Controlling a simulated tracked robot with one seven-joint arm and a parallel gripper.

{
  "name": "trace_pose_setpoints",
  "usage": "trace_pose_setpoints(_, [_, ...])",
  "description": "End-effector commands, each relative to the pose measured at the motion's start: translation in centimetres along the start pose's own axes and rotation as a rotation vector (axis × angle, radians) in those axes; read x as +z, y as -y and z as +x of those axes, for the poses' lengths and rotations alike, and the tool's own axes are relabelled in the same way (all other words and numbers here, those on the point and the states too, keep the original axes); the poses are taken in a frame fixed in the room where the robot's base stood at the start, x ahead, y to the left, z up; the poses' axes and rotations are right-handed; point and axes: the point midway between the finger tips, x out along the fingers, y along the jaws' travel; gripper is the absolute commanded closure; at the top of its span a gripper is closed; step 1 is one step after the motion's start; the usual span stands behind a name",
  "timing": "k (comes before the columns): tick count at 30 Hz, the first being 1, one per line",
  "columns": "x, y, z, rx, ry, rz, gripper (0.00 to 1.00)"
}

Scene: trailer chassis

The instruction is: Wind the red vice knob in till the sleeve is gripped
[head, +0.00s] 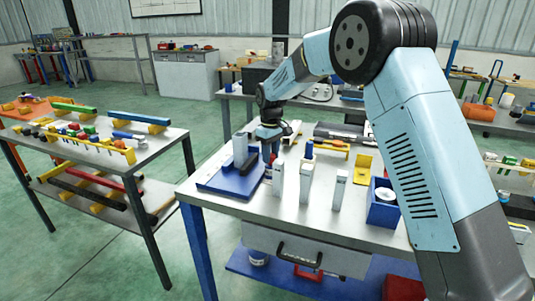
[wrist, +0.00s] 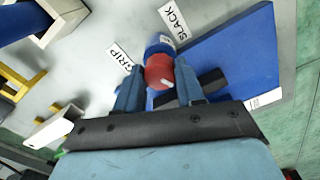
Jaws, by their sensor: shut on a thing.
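The red vice knob (wrist: 158,72) shows in the wrist view between the two fingers of my gripper (wrist: 159,88), which is shut on it. A pale mark shows on the knob. A blue round part sits just beyond it. Labels GRIP (wrist: 120,58) and SLACK (wrist: 175,20) lie on the bench to the left and upper right of the knob. In the head view my gripper (head: 270,147) is low at the right side of the blue vice base (head: 220,182), which carries grey upright blocks (head: 240,150). I cannot make out the sleeve or its contact with the jaws.
Several pale upright posts (head: 305,183) stand on the bench right of the vice. A blue box (head: 383,212), a yellow bracket (head: 362,168) and a yellow rack (head: 325,147) are further right. A second table (head: 150,150) with parts stands left, across a floor gap.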

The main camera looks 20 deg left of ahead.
Motion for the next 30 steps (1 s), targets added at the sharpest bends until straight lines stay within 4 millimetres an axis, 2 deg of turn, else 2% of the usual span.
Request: trace_pose_setpoints(30, [-0.11,-0.25,-0.22,0.001,-0.008,0.962,0.93])
